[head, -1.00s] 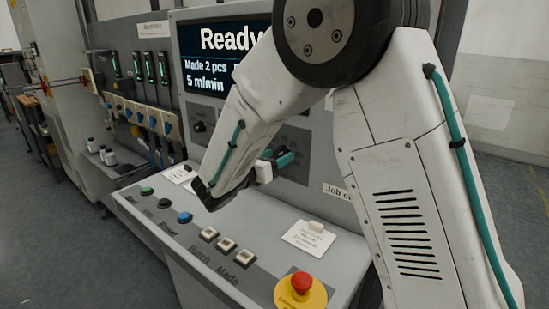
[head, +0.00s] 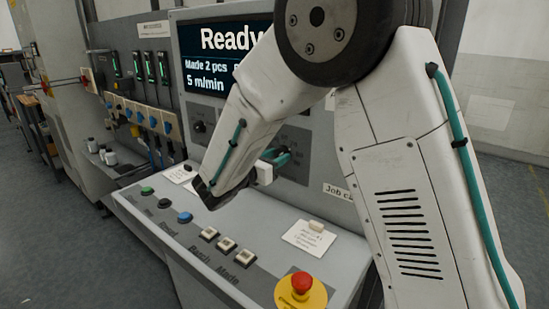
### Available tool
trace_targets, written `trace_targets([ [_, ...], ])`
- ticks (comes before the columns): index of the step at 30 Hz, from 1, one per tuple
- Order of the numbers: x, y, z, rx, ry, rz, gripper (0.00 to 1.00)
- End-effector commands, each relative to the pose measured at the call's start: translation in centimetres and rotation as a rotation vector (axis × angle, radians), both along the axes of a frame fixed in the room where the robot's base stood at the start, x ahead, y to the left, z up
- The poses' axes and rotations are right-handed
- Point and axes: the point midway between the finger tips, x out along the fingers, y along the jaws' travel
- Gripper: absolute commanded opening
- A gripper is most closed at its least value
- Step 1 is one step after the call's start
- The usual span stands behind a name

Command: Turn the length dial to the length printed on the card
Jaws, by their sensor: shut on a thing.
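My gripper (head: 278,157), with teal fingers, is at the grey control panel below the screen, partly hidden by my own arm. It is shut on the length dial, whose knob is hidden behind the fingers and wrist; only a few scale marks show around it. The job card (head: 309,237) lies on the sloping console at the right, a small block at its top edge. Its print is too small to read. The screen (head: 215,62) reads "Ready", "Made 2 pcs" and "5 m/min"; its right part is hidden by my arm.
A black knob (head: 199,127) is on the panel left of my arm. The console carries green, black and blue buttons (head: 185,217), several pale square buttons (head: 226,244) and a red emergency stop (head: 301,283) on yellow. Another white card (head: 178,174) lies at the console's back left.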

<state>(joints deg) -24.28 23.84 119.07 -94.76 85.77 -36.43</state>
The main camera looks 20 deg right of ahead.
Motion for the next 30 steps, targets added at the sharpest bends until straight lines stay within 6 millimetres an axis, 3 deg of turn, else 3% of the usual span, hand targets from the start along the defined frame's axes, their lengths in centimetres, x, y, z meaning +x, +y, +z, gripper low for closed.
trace_targets([
  [15, -0.15, -0.19, 0.00, 0.216, -0.321, -0.004, 0.14],
  [30, -0.21, -0.26, -0.01, 0.297, -0.444, -0.005, 0.14],
])
